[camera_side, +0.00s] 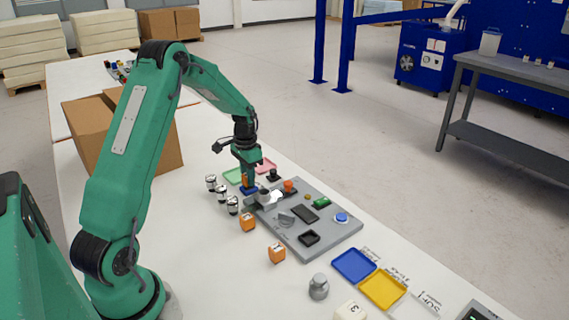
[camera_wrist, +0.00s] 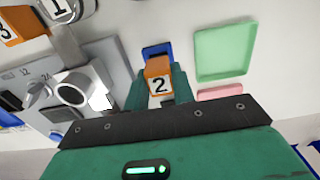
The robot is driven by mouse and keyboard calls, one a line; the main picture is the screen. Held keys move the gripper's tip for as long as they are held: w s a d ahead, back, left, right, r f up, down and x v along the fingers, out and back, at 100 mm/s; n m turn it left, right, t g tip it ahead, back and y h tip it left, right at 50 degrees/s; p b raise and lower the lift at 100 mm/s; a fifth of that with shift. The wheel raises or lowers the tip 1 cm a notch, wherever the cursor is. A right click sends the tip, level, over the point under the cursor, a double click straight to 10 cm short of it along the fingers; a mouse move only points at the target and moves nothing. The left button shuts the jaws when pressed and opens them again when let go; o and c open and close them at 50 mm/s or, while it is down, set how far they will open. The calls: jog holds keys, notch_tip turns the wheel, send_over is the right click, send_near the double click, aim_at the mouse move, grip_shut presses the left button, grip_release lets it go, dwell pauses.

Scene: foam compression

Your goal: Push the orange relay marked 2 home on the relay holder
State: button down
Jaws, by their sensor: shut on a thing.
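The orange relay marked 2 (camera_wrist: 158,84) is between the teal fingers of my gripper (camera_wrist: 160,80), its number facing the wrist camera. My gripper (camera_side: 246,174) is shut on it and points down in the side view. A blue relay holder (camera_side: 249,191) lies directly below, beside the far left end of the grey board. In the wrist view part of the blue holder (camera_wrist: 155,50) shows just past the relay's top edge. The relay is at or just above the holder; I cannot tell how deep it sits. The fingers hide most of the relay in the side view.
The grey board (camera_side: 343,233) carries several parts. Several metal cylinders (camera_side: 221,192) and two orange cubes (camera_side: 247,222) (camera_side: 277,253) stand nearby. A green tray (camera_wrist: 225,50) and pink tray (camera_wrist: 220,93) lie close by. Blue (camera_side: 353,265) and yellow (camera_side: 382,289) trays lie nearer the front.

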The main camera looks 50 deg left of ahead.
jog(key=shift+f, duration=0.6)
dwell(0.3)
jog(key=c, duration=1.1)
grip_release()
jog(key=shift+r, duration=0.1)
notch_tip(320, 180, up, 7)
jog(key=shift+r, duration=0.3)
